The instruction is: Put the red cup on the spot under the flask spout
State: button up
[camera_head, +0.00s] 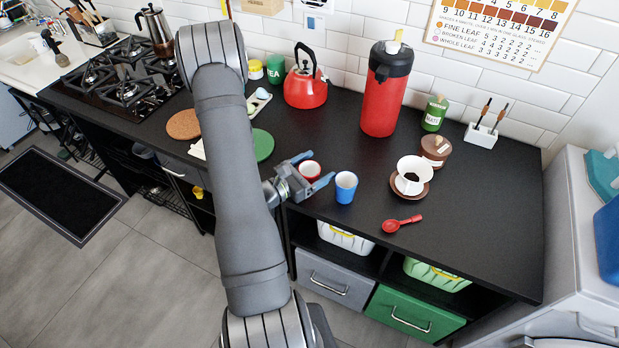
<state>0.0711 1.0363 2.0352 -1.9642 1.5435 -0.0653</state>
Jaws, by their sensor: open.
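The red cup (309,169) stands upright on the black counter (470,205), with a white inside. My gripper (324,169) is low over the counter, open, with its blue-grey fingers on either side of the red cup. I cannot tell whether they touch it. The large red flask (385,92) with a black top stands at the back of the counter, right of my gripper. The spot under its spout is not clearly distinguishable.
A blue cup (346,187) stands close to my gripper's right finger. A red spoon (403,224) and a white dripper (413,174) on a brown saucer lie further right. A red kettle (306,85) stands behind. The counter between cup and flask looks clear.

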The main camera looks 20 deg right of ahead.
jog(key=c, duration=1.2)
jog(key=shift+r, duration=5)
jog(key=w+a+n+t+y, duration=0.5)
jog(key=w+a+y, duration=0.1)
jog(key=a, duration=0.5)
jog(key=w+a+r+n+t+y, duration=0.1)
jog(key=w+a+n+t+y, duration=0.4)
jog(key=w+a, duration=0.4)
jog(key=shift+w+a+n+t+y, duration=0.35)
jog(key=shift+a+t, duration=0.35)
jog(key=shift+a, duration=0.3)
